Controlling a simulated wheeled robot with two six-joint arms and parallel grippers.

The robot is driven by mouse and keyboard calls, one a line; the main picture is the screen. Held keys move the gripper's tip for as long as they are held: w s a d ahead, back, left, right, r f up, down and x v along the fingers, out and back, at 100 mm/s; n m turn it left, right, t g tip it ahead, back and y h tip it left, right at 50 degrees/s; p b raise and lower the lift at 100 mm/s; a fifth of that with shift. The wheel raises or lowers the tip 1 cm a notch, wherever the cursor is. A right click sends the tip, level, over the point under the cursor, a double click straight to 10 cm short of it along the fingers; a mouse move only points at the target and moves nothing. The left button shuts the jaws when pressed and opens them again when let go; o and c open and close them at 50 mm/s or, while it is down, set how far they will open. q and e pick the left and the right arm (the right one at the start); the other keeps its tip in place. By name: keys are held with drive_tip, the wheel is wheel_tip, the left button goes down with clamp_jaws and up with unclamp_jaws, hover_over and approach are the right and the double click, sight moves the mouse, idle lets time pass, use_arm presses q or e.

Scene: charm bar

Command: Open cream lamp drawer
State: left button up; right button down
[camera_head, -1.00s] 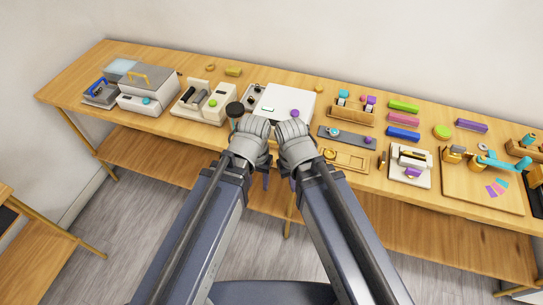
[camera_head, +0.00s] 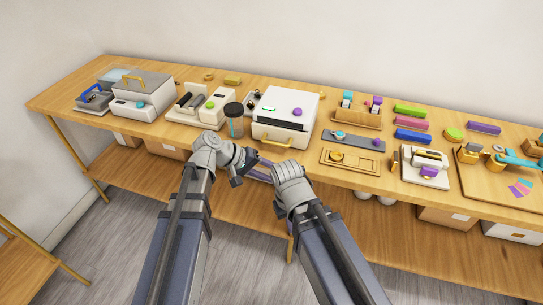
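The cream lamp (camera_head: 289,100) is a pale box on the long wooden table, with a dark slot in its front and a small green mark on top. A gold handle (camera_head: 276,141) crosses its lower front, and the drawer looks closed. My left gripper (camera_head: 240,178) is dark and small, in front of the table edge, below and left of the handle and apart from it. Its finger opening is too small to tell. My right wrist is below the lamp. My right gripper is mostly hidden behind it, and its fingers cannot be made out.
A dark-lidded cup (camera_head: 234,118) stands just left of the lamp. A white machine with a green button (camera_head: 210,105) is farther left. A grey strip (camera_head: 354,140) and a wooden tray (camera_head: 350,160) lie to the right. Boxes stand on the shelf below.

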sight(267, 143)
use_arm(q)
drive_tip(key=w+a+n+t+h+b, duration=0.55)
drive_tip(key=w+a+b, duration=0.2)
drive_tip(key=w, duration=0.35)
drive_tip(key=shift+r+b+x, duration=0.1)
drive_tip(key=shift+b+x, duration=0.25)
drive_tip(key=shift+x, duration=1.65)
drive_tip(key=shift+r+b+x, duration=0.15)
drive_tip(key=shift+b+x, duration=0.2)
drive_tip(key=shift+x, duration=1.65)
drive_tip(key=shift+s+d, duration=0.1)
drive_tip(key=shift+s, duration=0.1)
use_arm(e)
wheel_tip(267, 143, down, 12)
drive_tip(key=shift+r, duration=0.15)
drive_tip(key=shift+w+a, duration=0.1)
use_arm(q)
clamp_jaws()
